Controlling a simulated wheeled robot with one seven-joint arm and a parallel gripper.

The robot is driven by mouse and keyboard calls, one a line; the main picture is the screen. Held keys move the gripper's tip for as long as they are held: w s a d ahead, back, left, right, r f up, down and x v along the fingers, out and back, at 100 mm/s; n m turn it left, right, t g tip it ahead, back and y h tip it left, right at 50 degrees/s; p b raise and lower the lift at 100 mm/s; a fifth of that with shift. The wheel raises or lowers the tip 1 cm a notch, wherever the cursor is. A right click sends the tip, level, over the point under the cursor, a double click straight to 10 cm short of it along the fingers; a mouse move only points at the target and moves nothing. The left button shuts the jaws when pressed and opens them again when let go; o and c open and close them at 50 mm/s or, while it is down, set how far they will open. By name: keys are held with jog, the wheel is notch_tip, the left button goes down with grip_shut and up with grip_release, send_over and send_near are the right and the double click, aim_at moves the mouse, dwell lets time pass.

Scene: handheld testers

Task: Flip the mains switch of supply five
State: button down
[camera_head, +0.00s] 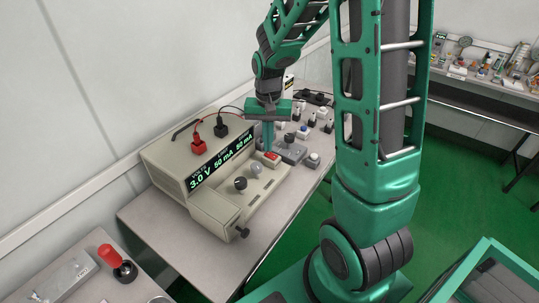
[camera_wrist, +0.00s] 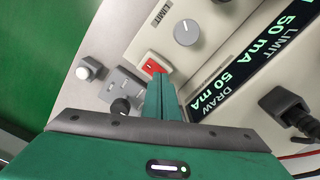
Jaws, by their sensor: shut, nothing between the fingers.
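A beige bench supply (camera_head: 180,150) stands on the table, its display reading 3.0 V, 50 mA and 50 mA. No number five is readable on it. A red rocker switch (camera_head: 272,156) in a pale frame is at the right end of its sloping front panel; it also shows in the wrist view (camera_wrist: 153,66). My gripper (camera_head: 268,149) is shut and empty, pointing down at the switch. In the wrist view its fingertips (camera_wrist: 158,78) are right beside the switch and cover part of it. I cannot tell whether they touch it, or which way the rocker is tipped.
A grey knob (camera_head: 256,167) and a dark knob (camera_head: 240,183) sit left of the switch. Red (camera_head: 198,146) and black (camera_head: 221,130) plugs with leads rise from the supply. Grey control boxes (camera_head: 292,151) stand close on the right. A red-topped joystick (camera_head: 108,254) is at lower left.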

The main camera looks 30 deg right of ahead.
jog(key=shift+f, duration=0.7)
dwell(0.6)
notch_tip(320, 180, up, 7)
dwell(1.0)
dwell(0.5)
jog(key=s+d+r, duration=0.1)
jog(key=s+r, duration=0.1)
jog(key=s, duration=1.1)
jog(key=s+d+r+n, duration=0.1)
jog(key=s+d+r, duration=0.1)
jog(key=s, duration=1.1)
jog(key=shift+d+r, duration=0.3)
jog(key=shift+r, duration=0.35)
